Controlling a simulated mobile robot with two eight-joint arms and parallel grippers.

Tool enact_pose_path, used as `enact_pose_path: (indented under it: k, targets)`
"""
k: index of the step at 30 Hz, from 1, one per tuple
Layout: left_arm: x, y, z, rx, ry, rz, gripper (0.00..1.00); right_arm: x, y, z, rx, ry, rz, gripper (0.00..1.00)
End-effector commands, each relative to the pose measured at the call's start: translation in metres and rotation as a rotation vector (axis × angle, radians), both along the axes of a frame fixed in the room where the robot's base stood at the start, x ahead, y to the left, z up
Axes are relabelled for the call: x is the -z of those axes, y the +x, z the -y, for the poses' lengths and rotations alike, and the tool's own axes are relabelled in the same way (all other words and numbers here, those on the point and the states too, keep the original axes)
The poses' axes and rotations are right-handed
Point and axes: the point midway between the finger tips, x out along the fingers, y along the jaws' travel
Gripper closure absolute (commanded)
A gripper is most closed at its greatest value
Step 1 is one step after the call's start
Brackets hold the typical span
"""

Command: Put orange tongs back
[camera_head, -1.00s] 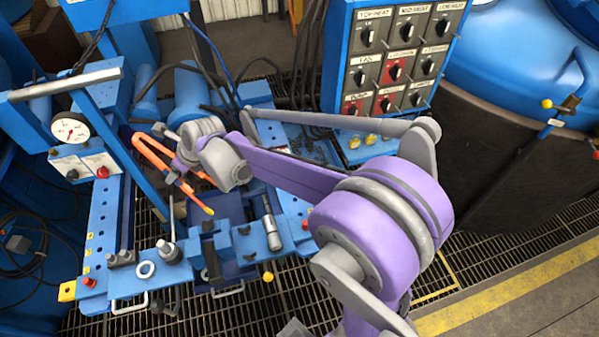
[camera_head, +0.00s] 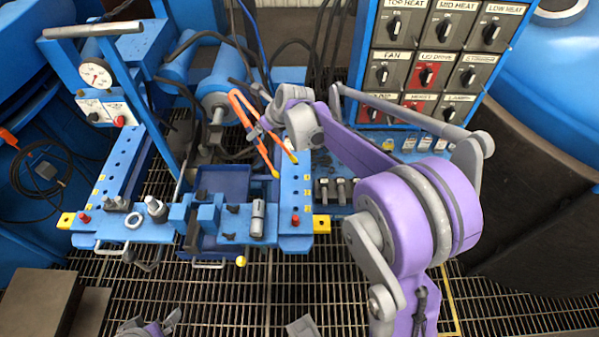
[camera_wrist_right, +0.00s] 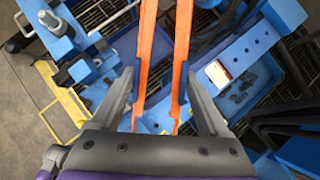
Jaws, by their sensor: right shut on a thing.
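The orange tongs (camera_head: 263,150) are in my right gripper (camera_head: 258,128). In the head view they hang tilted, bend up at the left, and two yellow-tipped legs point down and right. They appear over the right part of the blue bench frame (camera_head: 295,205); their height above it is hard to tell. In the wrist view, both orange legs (camera_wrist_right: 148,60) run between the grey fingers of my right gripper (camera_wrist_right: 160,100). Purple and grey parts that look like my left gripper (camera_head: 150,328) show at the bottom edge, mostly cut off.
A blue control panel (camera_head: 428,65) with black and red knobs stands at the back right. A pressure gauge (camera_head: 96,73) is on the left. A blue cylinder (camera_head: 220,85) with hoses is behind the tongs. Bolts (camera_head: 340,190) stand right of the frame. Open grating (camera_head: 240,290) lies in front.

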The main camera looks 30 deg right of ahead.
Motion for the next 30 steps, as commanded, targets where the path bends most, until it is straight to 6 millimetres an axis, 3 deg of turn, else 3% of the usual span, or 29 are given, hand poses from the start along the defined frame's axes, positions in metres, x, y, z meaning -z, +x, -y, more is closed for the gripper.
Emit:
enact_pose_path:
  k: [1, 3, 9, 12, 24, 30]
  targets:
    - [0.03, -0.003, 0.0, 0.0, 0.0, -0.01, 0.0, 0.033, 0.011, 0.024, 0.016, -0.001, -0.004, 0.35]
    - [0.051, -0.004, 0.0, 0.0, 0.0, -0.016, 0.0, 0.057, 0.024, 0.052, 0.026, -0.001, -0.002, 0.35]
    - [0.097, -0.004, 0.0, 0.0, 0.0, -0.031, 0.0, 0.109, 0.05, 0.118, 0.046, -0.001, 0.006, 0.35]
    - [0.107, -0.004, 0.0, 0.0, 0.0, -0.035, 0.0, 0.122, 0.056, 0.136, 0.051, -0.003, 0.011, 0.35]
    - [0.123, -0.003, 0.0, 0.0, 0.0, -0.041, 0.0, 0.182, 0.059, 0.145, 0.051, -0.003, 0.014, 0.35]
    - [0.127, -0.003, 0.0, 0.0, 0.0, -0.042, 0.0, 0.196, 0.059, 0.145, 0.052, -0.004, 0.014, 0.35]
